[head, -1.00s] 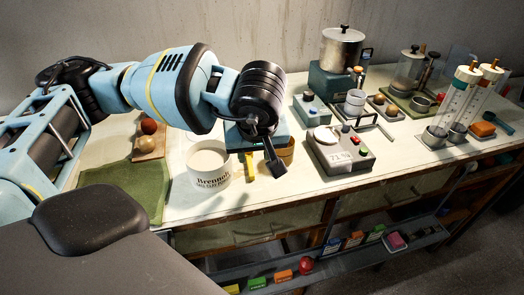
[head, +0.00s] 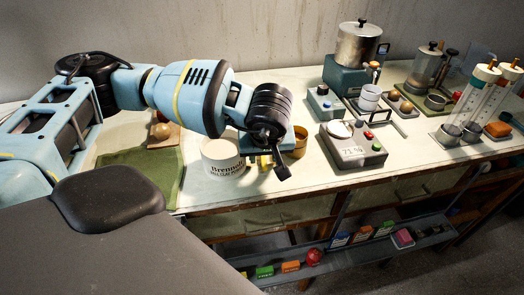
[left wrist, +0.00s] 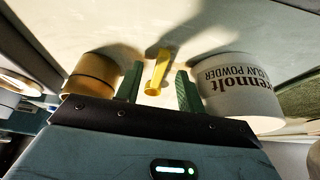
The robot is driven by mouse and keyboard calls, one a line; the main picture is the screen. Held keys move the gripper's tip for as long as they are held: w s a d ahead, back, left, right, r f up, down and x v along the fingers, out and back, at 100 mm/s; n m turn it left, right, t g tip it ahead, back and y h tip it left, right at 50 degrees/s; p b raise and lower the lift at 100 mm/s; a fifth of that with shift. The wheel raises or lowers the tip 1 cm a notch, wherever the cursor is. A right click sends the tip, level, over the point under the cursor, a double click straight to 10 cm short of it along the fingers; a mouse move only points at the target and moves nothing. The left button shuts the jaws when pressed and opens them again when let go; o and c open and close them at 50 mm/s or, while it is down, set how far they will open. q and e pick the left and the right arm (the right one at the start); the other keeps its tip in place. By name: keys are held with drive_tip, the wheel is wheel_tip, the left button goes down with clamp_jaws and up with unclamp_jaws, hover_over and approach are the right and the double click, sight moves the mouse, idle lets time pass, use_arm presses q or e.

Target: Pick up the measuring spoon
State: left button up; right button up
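The measuring spoon is a small yellow piece (left wrist: 157,72) lying on the pale bench top in the left wrist view, its near end lowest in the picture. It stands between the two green fingers of my left gripper (left wrist: 157,86), which are apart with a visible gap on each side of it. In the head view my left gripper (head: 280,172) hangs low over the bench, beside the yellow spoon (head: 264,164), which is partly hidden behind the wrist. My right gripper is in neither view.
A white clay powder tub (left wrist: 235,90) stands close on the right of the fingers in the wrist view, and a tan round container (left wrist: 92,73) on the left. In the head view a grey scale (head: 352,148) stands right of the gripper. A green cloth (head: 145,178) lies left.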

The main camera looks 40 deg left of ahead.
use_arm(q)
drive_tip(key=shift+w+a+f, duration=0.1)
drive_tip(key=shift+f, duration=0.25)
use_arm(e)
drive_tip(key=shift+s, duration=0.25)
use_arm(q)
clamp_jaws()
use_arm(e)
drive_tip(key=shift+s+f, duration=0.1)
